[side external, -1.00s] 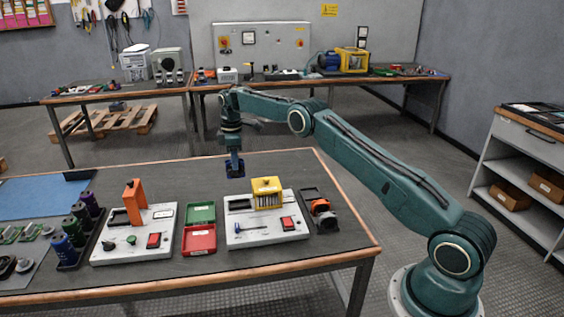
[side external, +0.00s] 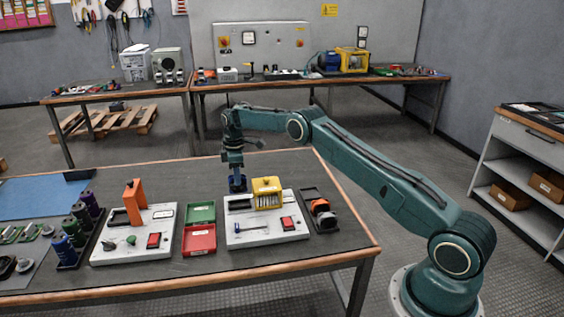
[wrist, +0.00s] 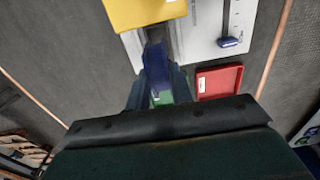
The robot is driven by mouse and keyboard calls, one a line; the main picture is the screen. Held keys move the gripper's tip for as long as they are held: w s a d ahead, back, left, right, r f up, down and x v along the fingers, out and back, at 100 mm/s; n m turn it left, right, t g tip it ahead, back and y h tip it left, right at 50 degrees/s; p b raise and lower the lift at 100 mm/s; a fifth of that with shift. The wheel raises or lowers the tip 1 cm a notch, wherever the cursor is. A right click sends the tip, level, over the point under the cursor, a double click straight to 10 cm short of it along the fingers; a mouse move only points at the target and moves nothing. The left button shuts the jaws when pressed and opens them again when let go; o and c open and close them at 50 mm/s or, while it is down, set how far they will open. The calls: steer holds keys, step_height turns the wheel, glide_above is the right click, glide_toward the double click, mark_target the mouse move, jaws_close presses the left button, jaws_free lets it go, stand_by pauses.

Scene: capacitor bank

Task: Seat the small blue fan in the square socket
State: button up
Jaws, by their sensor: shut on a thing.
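My gripper (side external: 237,185) is shut on the small blue fan (wrist: 155,65), which sits on edge between the fingers in the wrist view. In the side view the fan is a dark blue patch at the fingertips, just behind the back edge of the white panel (side external: 262,236). A dark recess (side external: 240,204) lies in the panel's back left, beside a yellow cage (side external: 267,187). In the wrist view a grey recess shows just beyond the fan, partly hidden by it. I cannot tell whether this is the square socket, or whether the fan touches the panel.
The yellow cage (wrist: 140,12) stands close to the fan. A blue-handled lever (wrist: 228,42) lies on the panel. A red tray (side external: 199,239) and a green tray (side external: 201,212) are to the left. A second white panel carries an orange upright (side external: 134,197).

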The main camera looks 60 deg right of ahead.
mark_target(238, 190)
steer(key=shift+f, duration=1.95)
steer(key=shift+f, duration=1.15)
stand_by(1.3)
steer(key=o, duration=1)
steer(key=shift+r, duration=0.1)
steer(key=shift+r, duration=3.9)
